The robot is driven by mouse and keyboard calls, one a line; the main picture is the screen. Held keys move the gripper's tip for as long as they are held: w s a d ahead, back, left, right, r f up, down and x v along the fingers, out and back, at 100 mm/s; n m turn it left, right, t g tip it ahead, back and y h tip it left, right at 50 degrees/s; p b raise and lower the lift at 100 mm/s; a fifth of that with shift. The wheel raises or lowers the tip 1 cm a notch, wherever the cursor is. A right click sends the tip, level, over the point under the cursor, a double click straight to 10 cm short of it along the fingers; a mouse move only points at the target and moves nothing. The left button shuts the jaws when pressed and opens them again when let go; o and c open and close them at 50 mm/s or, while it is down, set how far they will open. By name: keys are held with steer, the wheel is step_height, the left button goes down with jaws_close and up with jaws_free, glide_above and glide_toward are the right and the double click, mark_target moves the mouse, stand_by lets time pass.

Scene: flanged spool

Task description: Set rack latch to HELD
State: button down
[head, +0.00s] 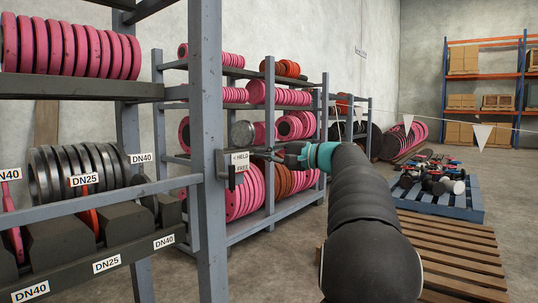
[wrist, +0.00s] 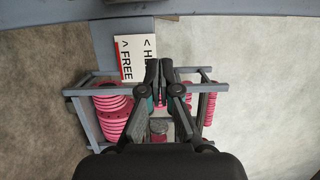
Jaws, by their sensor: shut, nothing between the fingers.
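The rack latch (head: 223,165) is a small grey box on the near rack's upright post. Its white label (head: 240,162) reads HELD above FREE, with small arrows. A short dark piece, perhaps the lever, hangs below the label; I cannot tell its setting. My gripper (head: 262,154) is at the right of the latch, its fingers pointing left toward the label; I cannot tell whether they touch it. In the wrist view, the gripper (wrist: 159,66) is shut and empty. The label (wrist: 131,58) shows just left of the fingertips, with HELD partly hidden by a finger.
The near rack's blue-grey post (head: 209,120) stands close by, with pink discs (head: 68,48) and dark rings (head: 75,170) on its shelves. A second rack (head: 270,130) of discs stands behind. Wooden pallets (head: 450,250) and a blue pallet (head: 462,208) lie to the right.

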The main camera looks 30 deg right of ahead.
steer(key=w+a, duration=0.1)
steer(key=a, duration=0.1)
steer(key=w+a, duration=0.1)
steer(key=a, duration=0.1)
steer(key=w+a, duration=0.1)
steer(key=a, duration=0.1)
steer(key=shift+w, duration=0.4)
steer(key=shift+s+a, duration=0.15)
steer(key=shift+a, duration=0.35)
